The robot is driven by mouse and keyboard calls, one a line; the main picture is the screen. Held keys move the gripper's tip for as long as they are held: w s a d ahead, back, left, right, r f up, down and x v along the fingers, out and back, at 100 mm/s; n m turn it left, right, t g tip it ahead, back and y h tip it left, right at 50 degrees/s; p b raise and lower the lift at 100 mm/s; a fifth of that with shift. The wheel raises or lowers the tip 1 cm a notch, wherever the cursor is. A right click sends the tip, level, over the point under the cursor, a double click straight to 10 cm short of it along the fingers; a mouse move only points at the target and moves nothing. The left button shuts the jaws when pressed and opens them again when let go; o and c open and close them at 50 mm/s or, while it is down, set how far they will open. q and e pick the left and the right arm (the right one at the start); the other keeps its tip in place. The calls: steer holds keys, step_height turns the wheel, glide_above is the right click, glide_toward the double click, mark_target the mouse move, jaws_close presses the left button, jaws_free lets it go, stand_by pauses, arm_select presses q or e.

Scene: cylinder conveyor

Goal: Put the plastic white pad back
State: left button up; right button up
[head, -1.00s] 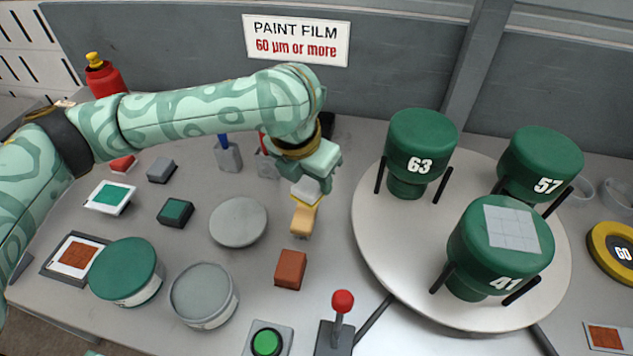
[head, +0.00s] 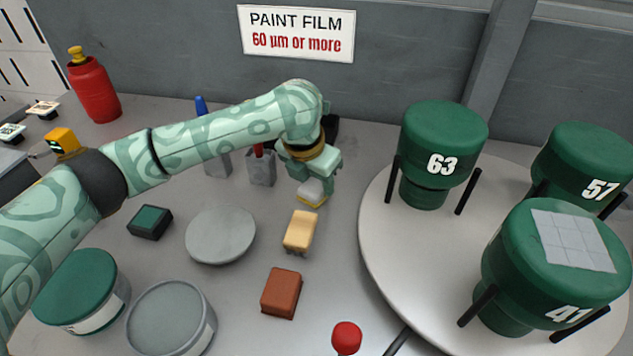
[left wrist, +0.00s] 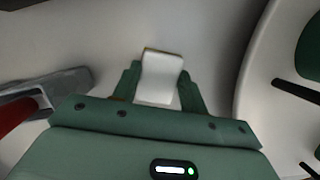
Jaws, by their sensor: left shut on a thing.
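The white pad (head: 312,190), a small block with a white body and a yellowish edge, is between the fingers of my left gripper (head: 313,178). In the left wrist view my left gripper (left wrist: 160,88) is shut on the white pad (left wrist: 161,76), with a dark green finger on each side. The pad is at or just above the grey table, behind a tan block (head: 300,230); I cannot tell whether it touches the table. My right gripper is not in view.
A rust-brown block (head: 281,292) lies in front of the tan block. A grey disc (head: 220,236) is to the left. Grey holders (head: 261,170) stand behind. A round turntable (head: 385,240) with numbered green cylinders (head: 444,130) is at right. A red-knobbed lever (head: 346,337) is in front.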

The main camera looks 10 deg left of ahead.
arm_select(q)
steer(key=shift+s, duration=0.1)
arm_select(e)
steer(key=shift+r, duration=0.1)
arm_select(q)
steer(key=o, duration=1.2)
steer(key=shift+c, duration=0.2)
steer(key=p+v, duration=0.6)
steer(key=v, duration=0.6)
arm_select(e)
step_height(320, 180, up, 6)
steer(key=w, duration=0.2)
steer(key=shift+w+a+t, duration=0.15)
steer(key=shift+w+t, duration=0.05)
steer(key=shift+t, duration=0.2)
arm_select(q)
steer(key=shift+r, duration=0.1)
